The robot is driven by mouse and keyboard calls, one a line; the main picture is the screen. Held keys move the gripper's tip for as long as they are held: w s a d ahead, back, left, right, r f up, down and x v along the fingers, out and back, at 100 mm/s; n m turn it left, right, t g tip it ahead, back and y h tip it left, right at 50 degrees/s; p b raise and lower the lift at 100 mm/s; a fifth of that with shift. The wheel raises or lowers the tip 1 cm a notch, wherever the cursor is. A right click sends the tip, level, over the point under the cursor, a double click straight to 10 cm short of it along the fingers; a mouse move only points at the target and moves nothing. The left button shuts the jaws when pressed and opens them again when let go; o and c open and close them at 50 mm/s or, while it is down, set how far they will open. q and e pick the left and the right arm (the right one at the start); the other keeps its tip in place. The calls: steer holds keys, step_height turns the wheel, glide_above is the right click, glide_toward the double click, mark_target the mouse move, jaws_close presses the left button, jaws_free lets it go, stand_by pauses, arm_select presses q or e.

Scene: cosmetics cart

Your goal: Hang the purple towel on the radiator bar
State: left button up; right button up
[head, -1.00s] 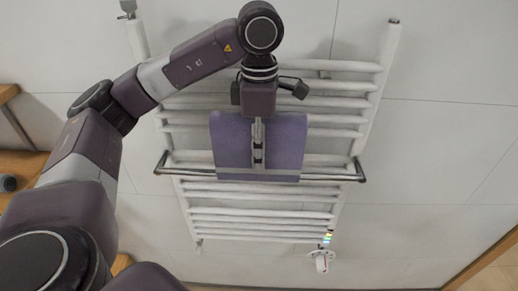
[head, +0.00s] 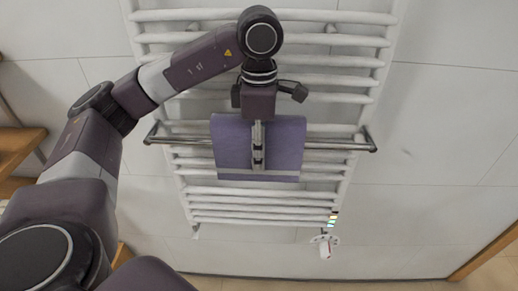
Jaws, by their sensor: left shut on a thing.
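The purple towel (head: 285,145) hangs flat and upright from my left gripper (head: 258,160), which is shut on it at the middle. The metal radiator bar (head: 340,146) runs left to right and sticks out to both sides of the towel. The towel hides the middle of the bar, so I cannot tell whether it touches the bar or is only in front of it. The white radiator (head: 262,206) is behind on the wall. My right gripper is not in view.
A white valve (head: 325,245) with a coloured strip above it sits at the radiator's lower right. Wooden shelving (head: 15,150) stands at the left edge. The tiled wall to the right of the radiator is clear.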

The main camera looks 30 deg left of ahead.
arm_select(q)
steer(key=shift+f+b, duration=1.65)
steer(key=shift+f, duration=0.65)
steer(key=o, duration=1.3)
steer(key=shift+o, duration=0.2)
steer(key=shift+r, duration=6)
